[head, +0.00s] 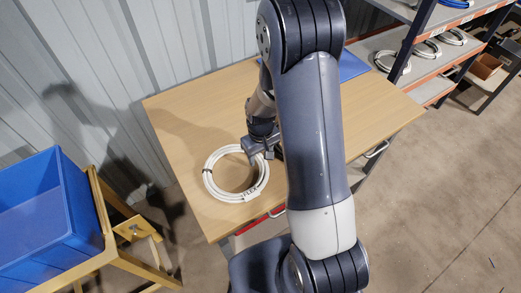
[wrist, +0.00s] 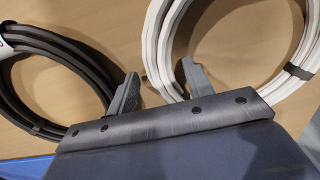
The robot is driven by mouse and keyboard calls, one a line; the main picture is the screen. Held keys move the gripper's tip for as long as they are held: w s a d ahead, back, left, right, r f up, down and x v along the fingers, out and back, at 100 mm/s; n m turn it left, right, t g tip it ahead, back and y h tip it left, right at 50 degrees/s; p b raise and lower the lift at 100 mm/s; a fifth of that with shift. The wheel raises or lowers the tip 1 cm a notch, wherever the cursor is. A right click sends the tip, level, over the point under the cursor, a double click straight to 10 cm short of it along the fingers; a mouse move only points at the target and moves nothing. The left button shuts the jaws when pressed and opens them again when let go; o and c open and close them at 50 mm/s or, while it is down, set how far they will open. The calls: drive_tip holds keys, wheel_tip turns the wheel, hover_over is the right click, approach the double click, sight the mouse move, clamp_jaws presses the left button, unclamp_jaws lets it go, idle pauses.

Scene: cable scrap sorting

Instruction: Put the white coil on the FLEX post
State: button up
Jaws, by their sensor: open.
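The white coil (head: 211,183) lies flat on the wooden table and carries a white tag (head: 250,192) that seems to read FLEX. It also shows at the upper right of the wrist view (wrist: 156,38), with a dark tie around it. My gripper (head: 261,158) is low over the coil's upper right side. In the wrist view its open fingers (wrist: 160,68) stand on either side of the white strands, the right finger inside the ring. I cannot tell whether they touch it. I cannot make out the FLEX post in either view.
A black coil (wrist: 62,62) lies close to my left finger in the wrist view. A blue bin (head: 45,215) on a yellow stand is at the left. Shelves (head: 432,88) with more coils stand at the upper right.

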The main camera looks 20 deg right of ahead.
wheel_tip(320, 180, up, 12)
drive_tip(key=shift+r, duration=0.15)
idle(0.4)
idle(0.4)
wheel_tip(320, 180, down, 13)
drive_tip(key=shift+r, duration=0.45)
drive_tip(key=shift+r, duration=0.1)
idle(0.4)
